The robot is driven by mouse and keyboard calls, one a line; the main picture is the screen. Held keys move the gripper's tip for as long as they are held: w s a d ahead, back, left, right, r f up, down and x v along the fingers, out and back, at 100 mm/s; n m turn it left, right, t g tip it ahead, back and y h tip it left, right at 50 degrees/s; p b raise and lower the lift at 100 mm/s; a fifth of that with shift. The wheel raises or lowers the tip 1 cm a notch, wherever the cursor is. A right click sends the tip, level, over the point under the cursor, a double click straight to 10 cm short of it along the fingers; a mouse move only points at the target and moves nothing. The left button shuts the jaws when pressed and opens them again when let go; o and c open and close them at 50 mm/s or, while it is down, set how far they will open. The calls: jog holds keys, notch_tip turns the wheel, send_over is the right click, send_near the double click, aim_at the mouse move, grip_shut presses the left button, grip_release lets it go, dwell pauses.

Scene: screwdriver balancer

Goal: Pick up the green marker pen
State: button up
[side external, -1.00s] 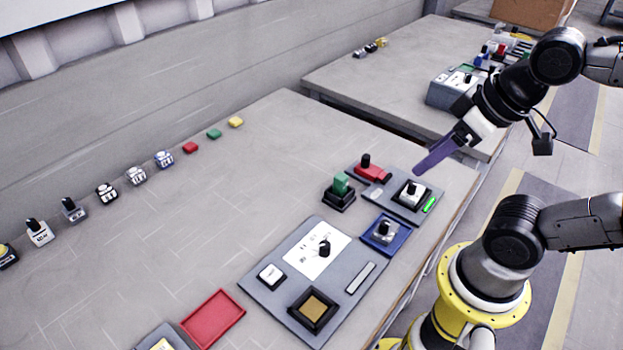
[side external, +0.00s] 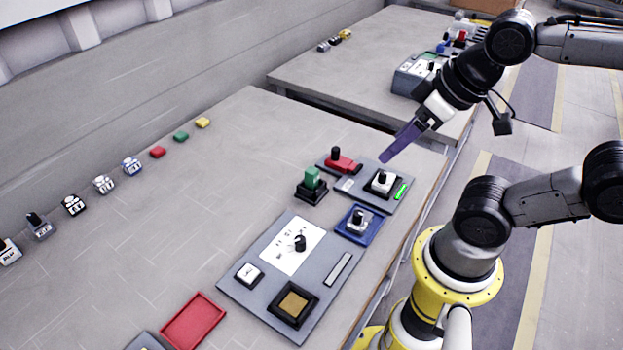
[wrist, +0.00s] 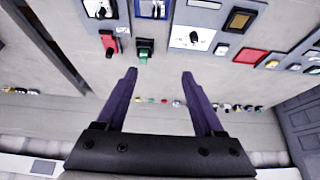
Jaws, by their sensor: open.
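A short bright green bar (side external: 401,192) lies on the right edge of a small grey board in the side view; it looks like the green marker pen, but it is too small to be sure. It does not show in the wrist view. My gripper (side external: 387,157) has purple fingers and hangs above and behind that board in the side view, apart from the bar. In the wrist view my gripper's two fingers (wrist: 159,74) stand wide apart with nothing between them.
On or beside the small grey board (side external: 345,184) are a red piece (side external: 343,162), a green block on a black base (side external: 312,182) and a black-knobbed switch (side external: 382,181). A blue tray (side external: 342,232) and larger panel (side external: 228,285) lie nearer.

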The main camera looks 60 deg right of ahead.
jog(key=w+r+m, duration=0.4)
jog(key=w+m, duration=0.2)
jog(key=m, duration=0.3)
jog(key=m+g, duration=0.6)
jog(key=m, duration=0.3)
send_over(312, 170)
notch_tip(312, 170, down, 12)
notch_tip(312, 170, down, 14)
grip_shut()
